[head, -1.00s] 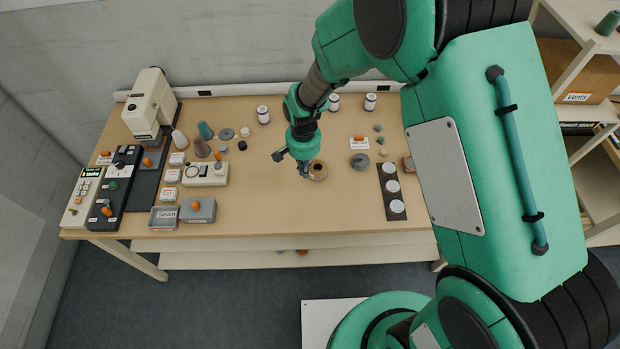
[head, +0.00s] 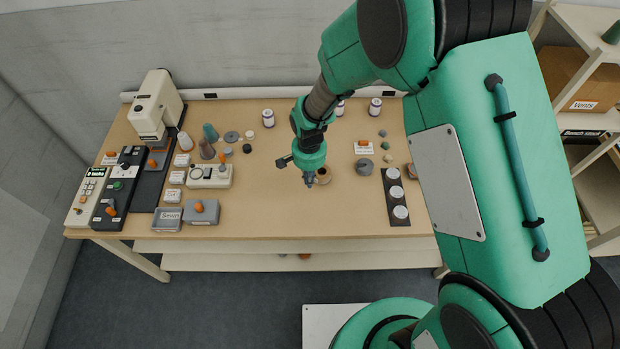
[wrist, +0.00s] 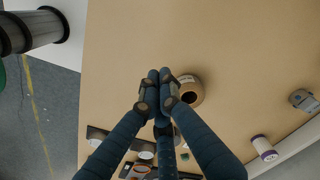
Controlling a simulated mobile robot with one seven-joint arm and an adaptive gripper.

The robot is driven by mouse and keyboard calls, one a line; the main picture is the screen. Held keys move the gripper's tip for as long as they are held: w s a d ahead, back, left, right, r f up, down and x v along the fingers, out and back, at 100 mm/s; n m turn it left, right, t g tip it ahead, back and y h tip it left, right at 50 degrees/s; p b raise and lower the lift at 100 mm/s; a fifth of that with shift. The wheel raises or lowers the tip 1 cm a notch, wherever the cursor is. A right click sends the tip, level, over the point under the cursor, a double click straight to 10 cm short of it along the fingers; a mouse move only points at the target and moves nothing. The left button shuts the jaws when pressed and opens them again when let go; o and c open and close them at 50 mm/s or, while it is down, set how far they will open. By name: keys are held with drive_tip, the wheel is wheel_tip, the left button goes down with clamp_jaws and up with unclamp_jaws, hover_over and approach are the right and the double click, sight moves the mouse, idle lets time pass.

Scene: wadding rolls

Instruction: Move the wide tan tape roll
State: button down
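The wide tan tape roll (head: 325,180) lies on the table with its dark core hole facing up. In the wrist view the roll (wrist: 193,99) is just right of the fingertips, which cover part of its left edge; a pale label shows on it. My gripper (head: 309,179) is over the table at the roll's left side. In the wrist view the blue fingers of my gripper (wrist: 159,76) meet at their tips, with nothing visible between them. I cannot tell whether a finger touches the roll.
A grey round piece (head: 364,164) and a dark strip with white discs (head: 396,196) lie to the right. White spools (head: 375,106) stand at the back. Boxes, cones and a sewing machine (head: 155,104) fill the left side. The table front near the roll is clear.

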sight(318, 174)
wheel_tip(318, 174, down, 8)
drive_tip(key=shift+f+b, duration=0.1)
drive_tip(key=shift+b, duration=0.45)
drive_tip(key=w, duration=0.1)
drive_tip(key=w+d, duration=0.1)
drive_tip(key=shift+w+d, duration=0.1)
drive_tip(key=shift+w, duration=0.2)
drive_tip(key=shift+w+d, duration=0.25)
drive_tip(key=shift+w, duration=0.3)
drive_tip(key=w, duration=0.1)
drive_tip(key=w+d, duration=0.1)
drive_tip(key=w, duration=0.1)
drive_tip(key=shift+w+d, duration=0.35)
drive_tip(key=shift+w, duration=0.05)
drive_tip(key=shift+s, duration=0.1)
